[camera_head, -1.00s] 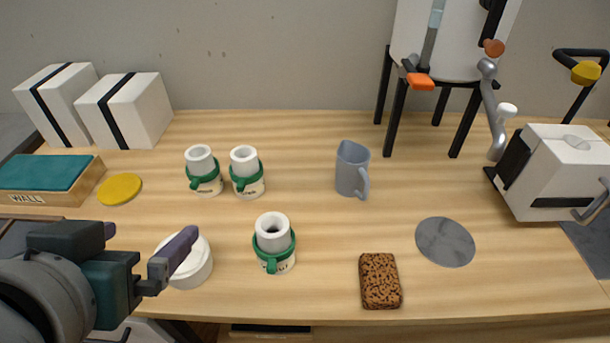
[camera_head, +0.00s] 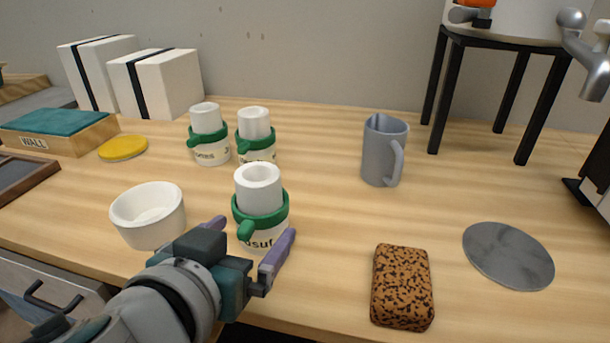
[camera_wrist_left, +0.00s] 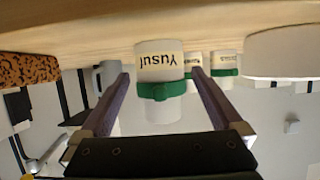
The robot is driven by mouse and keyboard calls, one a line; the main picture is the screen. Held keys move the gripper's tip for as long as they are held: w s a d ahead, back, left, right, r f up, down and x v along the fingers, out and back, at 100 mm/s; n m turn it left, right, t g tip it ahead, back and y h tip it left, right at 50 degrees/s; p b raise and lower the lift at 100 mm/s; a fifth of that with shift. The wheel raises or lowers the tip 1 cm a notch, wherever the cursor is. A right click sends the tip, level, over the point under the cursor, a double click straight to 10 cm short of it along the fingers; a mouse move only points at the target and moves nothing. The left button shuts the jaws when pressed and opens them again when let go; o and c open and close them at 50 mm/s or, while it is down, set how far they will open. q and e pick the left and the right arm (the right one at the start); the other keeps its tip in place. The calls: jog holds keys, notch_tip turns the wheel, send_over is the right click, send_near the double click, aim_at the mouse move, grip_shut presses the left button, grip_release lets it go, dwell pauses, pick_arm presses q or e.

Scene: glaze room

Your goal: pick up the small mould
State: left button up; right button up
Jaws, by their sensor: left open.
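Three white moulds with green bands stand upright on the table. The nearest mould (camera_head: 259,196), labelled "Yusuf", is in front of my left gripper (camera_head: 250,236). The other two, the left mould (camera_head: 208,135) and the right mould (camera_head: 256,138), stand behind it. My left gripper is open, its purple fingers pointing at the nearest mould. In the left wrist view, which looks upside down, the "Yusuf" mould (camera_wrist_left: 159,62) shows between the fingertips; I cannot tell whether they touch it. My right gripper is not in view.
A white bowl (camera_head: 149,223) stands left of my left gripper. A grey mug (camera_head: 380,152), a speckled brown sponge-like block (camera_head: 402,290) and a grey disc (camera_head: 508,256) are to the right. White strapped blocks (camera_head: 168,82) stand at the back left.

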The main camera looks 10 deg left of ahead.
pick_arm(q)
jog(key=x, duration=0.2)
jog(key=b+x, duration=0.1)
jog(key=x, duration=0.1)
jog(key=shift+w+f, duration=0.1)
jog(key=shift+f, duration=0.3)
jog(key=shift+w+f, duration=0.1)
jog(key=shift+w, duration=0.35)
